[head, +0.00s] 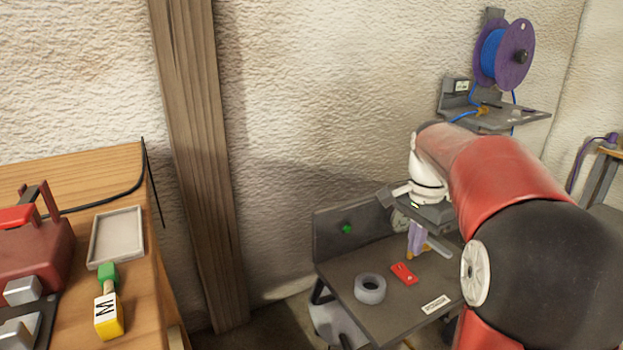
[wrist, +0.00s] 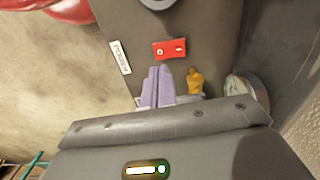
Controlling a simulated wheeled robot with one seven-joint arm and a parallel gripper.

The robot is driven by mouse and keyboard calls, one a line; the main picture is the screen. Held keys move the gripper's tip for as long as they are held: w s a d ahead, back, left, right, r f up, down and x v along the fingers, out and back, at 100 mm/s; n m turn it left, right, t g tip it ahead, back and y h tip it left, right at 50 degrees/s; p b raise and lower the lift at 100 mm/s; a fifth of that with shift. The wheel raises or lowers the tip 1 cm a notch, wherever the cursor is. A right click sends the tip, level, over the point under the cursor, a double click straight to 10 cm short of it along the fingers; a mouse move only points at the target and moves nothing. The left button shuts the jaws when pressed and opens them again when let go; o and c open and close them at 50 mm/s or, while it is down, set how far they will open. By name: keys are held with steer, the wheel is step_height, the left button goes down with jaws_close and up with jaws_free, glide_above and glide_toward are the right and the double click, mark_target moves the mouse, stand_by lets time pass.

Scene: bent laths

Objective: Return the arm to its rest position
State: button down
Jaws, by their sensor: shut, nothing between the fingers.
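My arm reaches in from the right in the head view, with my gripper (head: 415,251) pointing down over a dark grey wall bench. Its two lavender fingers are together with nothing between them, and they also show in the wrist view (wrist: 159,70). Below and beyond them a red plate (head: 404,273) lies on the bench (head: 385,315); the red plate also shows in the wrist view (wrist: 169,48). I cannot tell the exact gap between the fingertips and the bench.
A grey tape roll (head: 370,288) lies on the bench. A small orange item (wrist: 195,82) and a round dial (wrist: 243,88) are close to the fingers. A shelf (head: 505,118) with a purple spool (head: 508,54) hangs at upper right. A wooden table (head: 75,180) stands left.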

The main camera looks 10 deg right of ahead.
steer(key=s+a+f+n+t, duration=0.1)
steer(key=s+a+n+t, duration=0.1)
steer(key=s+a+n, duration=0.4)
steer(key=s+a+f+n+t, duration=0.2)
steer(key=s+a+n, duration=0.5)
steer(key=s, duration=0.7)
steer(key=shift+a+f+n+t, duration=0.2)
steer(key=shift+n+t, duration=0.2)
steer(key=shift+t, duration=0.4)
